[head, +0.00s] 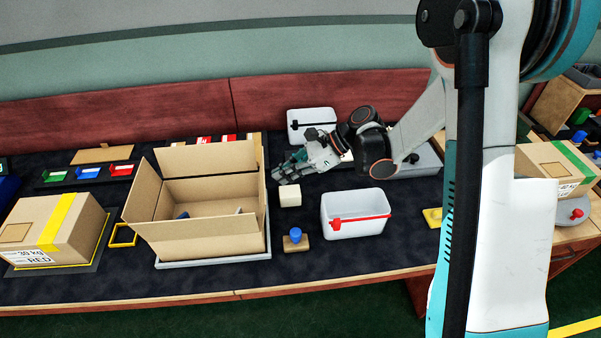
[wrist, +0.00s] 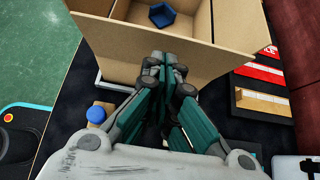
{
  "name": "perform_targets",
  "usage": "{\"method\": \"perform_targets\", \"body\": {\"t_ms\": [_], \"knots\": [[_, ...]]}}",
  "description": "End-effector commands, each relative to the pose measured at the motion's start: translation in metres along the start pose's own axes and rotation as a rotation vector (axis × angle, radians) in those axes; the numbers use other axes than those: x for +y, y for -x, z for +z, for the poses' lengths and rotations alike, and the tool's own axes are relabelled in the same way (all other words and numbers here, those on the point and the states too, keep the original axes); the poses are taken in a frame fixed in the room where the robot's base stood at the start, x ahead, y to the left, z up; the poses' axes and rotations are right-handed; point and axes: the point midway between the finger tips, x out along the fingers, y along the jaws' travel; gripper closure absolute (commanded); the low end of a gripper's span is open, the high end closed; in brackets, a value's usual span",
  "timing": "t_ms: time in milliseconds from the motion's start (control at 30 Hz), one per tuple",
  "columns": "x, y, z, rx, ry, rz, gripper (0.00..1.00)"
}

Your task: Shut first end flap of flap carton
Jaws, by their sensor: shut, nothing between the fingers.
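The flap carton (head: 205,235) is an open brown box on a pale tray (head: 213,259) left of the middle of the bench. Its flaps stand up around the opening, and a dark blue object lies inside. In the wrist view the carton (wrist: 190,50) fills the top, with the blue piece (wrist: 162,14) inside it. My gripper (head: 277,175) is shut and empty, just right of the carton's right side. In the wrist view its fingertips (wrist: 160,58) lie in front of the near carton panel; I cannot tell whether they touch it.
A white cube (head: 290,195), a blue-knobbed block (head: 296,240) and a white bin with a red latch (head: 356,214) stand right of the carton. A taped carton (head: 55,232) and a yellow frame (head: 122,236) are at left. Another white bin (head: 311,125) stands behind.

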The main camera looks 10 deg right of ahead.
Motion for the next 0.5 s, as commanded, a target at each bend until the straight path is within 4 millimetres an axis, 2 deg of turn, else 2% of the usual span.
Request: {"method": "perform_targets", "body": {"t_ms": [133, 500], "knots": [[0.0, -0.008, 0.0077, 0.0, 0.0, 0.001, 1.0], [-0.0004, -0.0091, 0.0099, 0.0, -0.001, 0.0, 1.0]]}}
